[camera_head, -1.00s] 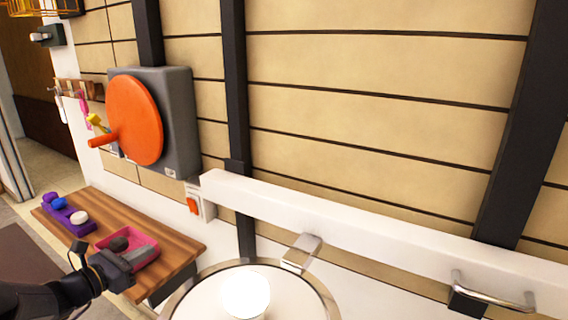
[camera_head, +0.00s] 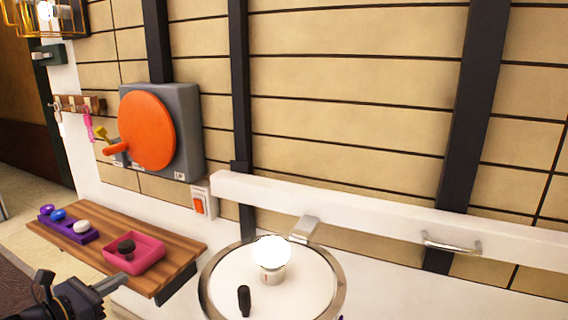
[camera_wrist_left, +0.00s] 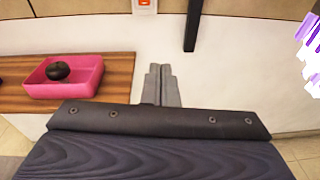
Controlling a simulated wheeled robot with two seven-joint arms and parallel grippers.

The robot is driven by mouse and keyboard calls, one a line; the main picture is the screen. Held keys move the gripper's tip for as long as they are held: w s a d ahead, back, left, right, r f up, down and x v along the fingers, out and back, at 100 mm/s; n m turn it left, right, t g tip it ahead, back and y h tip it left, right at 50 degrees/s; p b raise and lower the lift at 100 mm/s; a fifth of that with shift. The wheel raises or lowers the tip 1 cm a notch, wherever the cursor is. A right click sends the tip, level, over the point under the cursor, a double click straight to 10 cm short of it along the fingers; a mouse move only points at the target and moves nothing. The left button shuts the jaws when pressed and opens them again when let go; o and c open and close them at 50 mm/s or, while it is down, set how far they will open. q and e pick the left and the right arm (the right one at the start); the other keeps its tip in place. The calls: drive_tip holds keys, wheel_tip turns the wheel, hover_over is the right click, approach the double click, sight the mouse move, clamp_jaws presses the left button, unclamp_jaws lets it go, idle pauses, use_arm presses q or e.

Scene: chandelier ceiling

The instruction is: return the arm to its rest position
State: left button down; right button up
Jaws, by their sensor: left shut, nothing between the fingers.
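My left gripper (camera_head: 112,284) is at the lower left of the head view, its arm coming in from the bottom left corner. Its fingers are together and empty, in front of and below the wooden shelf's front edge as seen there. In the left wrist view the closed fingers (camera_wrist_left: 161,86) point ahead toward the white wall, to the right of the shelf. They appear to touch nothing. My right gripper is not in either view.
A wooden shelf (camera_head: 185,250) holds a pink tray (camera_head: 153,262) with a dark round object and a purple holder (camera_head: 85,238). A round white table (camera_head: 225,285) bears a cup (camera_head: 272,274) and a dark object (camera_head: 244,300). An orange disc (camera_head: 150,130) is on the wall.

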use_arm(q)
drive_tip(key=s+d+r+m+g+h+p, duration=0.1)
drive_tip(key=s+d+r+m+g+p, duration=0.2)
drive_tip(key=s+d+m, duration=0.5)
drive_tip(key=s+d+r+m+g+h+p, duration=0.1)
drive_tip(key=s+d+r+m+g+h, duration=0.1)
drive_tip(key=s+d+r+m+g, duration=0.45)
drive_tip(key=s+d+f+m+y+p, duration=0.3)
drive_tip(key=s+f+m+y, duration=0.3)
drive_tip(key=s+m, duration=0.6)
drive_tip(key=shift+s+d+m, duration=0.15)
drive_tip(key=shift+d+m, duration=0.45)
drive_tip(key=shift+m, duration=0.25)
drive_tip(key=shift+f, duration=0.1)
